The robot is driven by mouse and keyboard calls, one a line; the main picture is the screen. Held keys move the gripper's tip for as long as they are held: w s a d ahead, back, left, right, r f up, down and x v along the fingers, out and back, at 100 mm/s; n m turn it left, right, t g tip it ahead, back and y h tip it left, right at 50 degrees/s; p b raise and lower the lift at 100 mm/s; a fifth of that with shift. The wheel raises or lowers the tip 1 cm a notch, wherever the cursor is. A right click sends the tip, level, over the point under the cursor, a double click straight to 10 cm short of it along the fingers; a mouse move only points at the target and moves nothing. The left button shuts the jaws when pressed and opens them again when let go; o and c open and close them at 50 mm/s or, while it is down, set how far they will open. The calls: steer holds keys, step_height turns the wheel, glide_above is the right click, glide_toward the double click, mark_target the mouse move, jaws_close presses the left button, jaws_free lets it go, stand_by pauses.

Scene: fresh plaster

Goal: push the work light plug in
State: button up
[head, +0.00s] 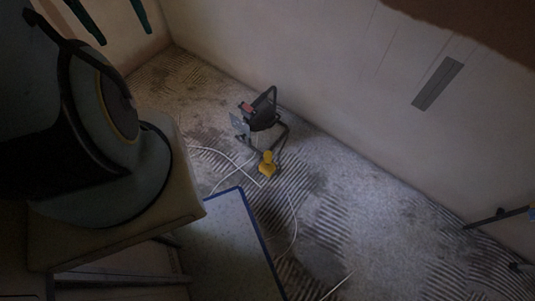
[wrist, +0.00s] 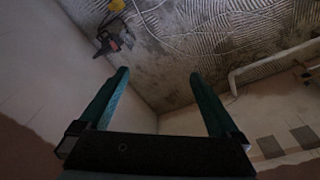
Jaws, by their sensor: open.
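The work light (head: 264,114), with a dark tubular stand, a pale panel and a red part, is on the floor near the wall in the head view. It also shows small at the upper left of the wrist view (wrist: 107,38). A yellow piece (head: 267,165) is beside its foot, with pale cable (head: 238,165) close to it. I cannot tell whether that piece is the plug or a socket. My gripper (head: 127,37) shows green fingers at the top left of the head view. In the wrist view my gripper (wrist: 158,74) is open, with nothing between the fingers, far from the light.
The ridged floor (head: 370,225) is mostly clear to the right of the light. A blue-edged board (head: 226,235) lies at the lower middle. A grey strip (head: 437,83) is on the wall. A white pipe-like bar (wrist: 275,62) shows at the right of the wrist view.

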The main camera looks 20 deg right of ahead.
steer(key=shift+d+f+b, duration=0.1)
steer(key=shift+f+b, duration=0.2)
steer(key=shift+f, duration=0.1)
steer(key=shift+c, duration=0.7)
steer(key=shift+m, duration=0.7)
steer(key=w+d+f+b, duration=0.1)
steer(key=d+f+b, duration=0.1)
steer(key=f+b, duration=0.2)
steer(key=w+d+f+b, duration=0.1)
steer(key=d+f+b, duration=0.1)
steer(key=f+b, duration=0.2)
steer(key=w+d+f+b, duration=0.2)
steer(key=f+b, duration=0.2)
steer(key=f, duration=0.4)
steer(key=shift+d, duration=0.3)
steer(key=shift+c, duration=0.2)
steer(key=m+g+b, duration=0.2)
steer(key=m+b, duration=0.2)
steer(key=b, duration=2.7)
glide_above(268, 154)
step_height(268, 154, down, 50)
steer(key=shift+r, duration=0.1)
step_height(268, 154, down, 10)
steer(key=b, duration=0.5)
steer(key=shift+f, duration=0.25)
jaws_close()
